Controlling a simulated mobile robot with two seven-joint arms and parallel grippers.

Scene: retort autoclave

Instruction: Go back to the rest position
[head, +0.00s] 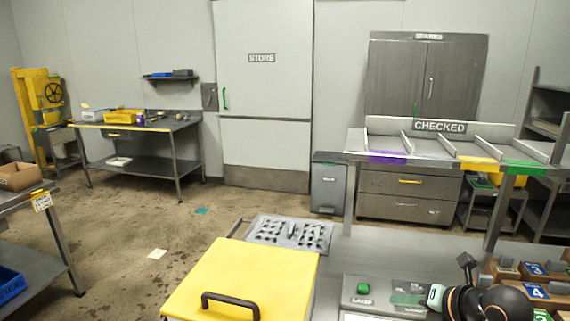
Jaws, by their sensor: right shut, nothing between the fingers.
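My right gripper (404,299) shows at the bottom right. Its greenish fingers point left and are shut with nothing between them. They are in front of the grey lamp box (352,302), just right of its green button (363,289). I cannot tell whether they touch the box. My dark right wrist and forearm come in from the bottom right corner. My left gripper is out of view.
A yellow lid (245,275) with a black handle and a perforated metal plate (290,233) lie left of the lamp box. Numbered wooden blocks (536,291) are close on the right. The CHECKED rack (440,127) stands behind. Open floor (130,225) lies left.

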